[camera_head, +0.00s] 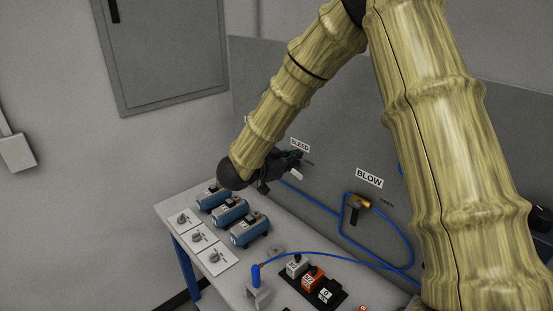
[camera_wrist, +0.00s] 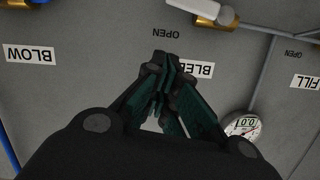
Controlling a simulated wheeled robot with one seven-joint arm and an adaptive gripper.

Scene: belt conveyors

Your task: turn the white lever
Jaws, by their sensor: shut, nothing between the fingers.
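The white lever (camera_head: 296,175) shows in the head view just below my gripper (camera_head: 293,159), near the BLEED label (camera_head: 300,145). In the wrist view, the white lever (camera_wrist: 185,6) lies at the top edge on a brass valve (camera_wrist: 217,15), and part of it is cut off. My gripper (camera_wrist: 164,62) is shut and empty, with its dark green fingers pointing at the grey panel. Its tips partly cover the BLEED label and appear apart from the lever.
A brass valve with a black handle (camera_head: 356,211) sits at the BLOW label (camera_head: 369,178), with a blue hose (camera_head: 343,236). A gauge (camera_wrist: 242,125) is beside my fingers. The table below holds blue cylinders (camera_head: 230,211), switches and a black block of buttons.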

